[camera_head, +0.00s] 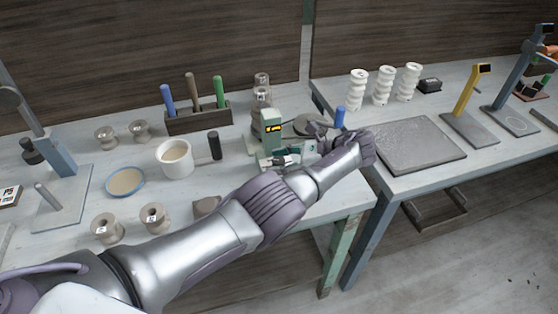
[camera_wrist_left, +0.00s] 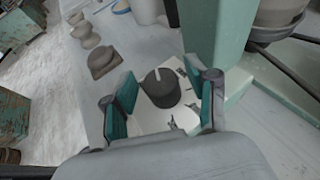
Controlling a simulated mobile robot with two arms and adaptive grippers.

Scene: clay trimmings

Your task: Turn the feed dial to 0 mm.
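The feed dial (camera_wrist_left: 160,90) is a dark grey round knob with a pale notch on its rim, on a white plate with dark marks, in the left wrist view. My left gripper (camera_wrist_left: 165,97) is open, with its teal finger pads on either side of the dial; I cannot tell whether they touch it. In the head view, the green machine (camera_head: 270,125) has a small display with yellow characters too small to read. My left arm reaches across in front of it, and the dial cannot be made out there. My right gripper is not in view.
A white pot (camera_head: 174,158), a dark cylinder (camera_head: 215,146) and a tool rack (camera_head: 199,120) stand left of the machine. Clay pieces (camera_head: 107,228) sit along the front. A blue-handled tool (camera_head: 340,117) stands to the right. A grey slab (camera_head: 418,145) lies on the right table.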

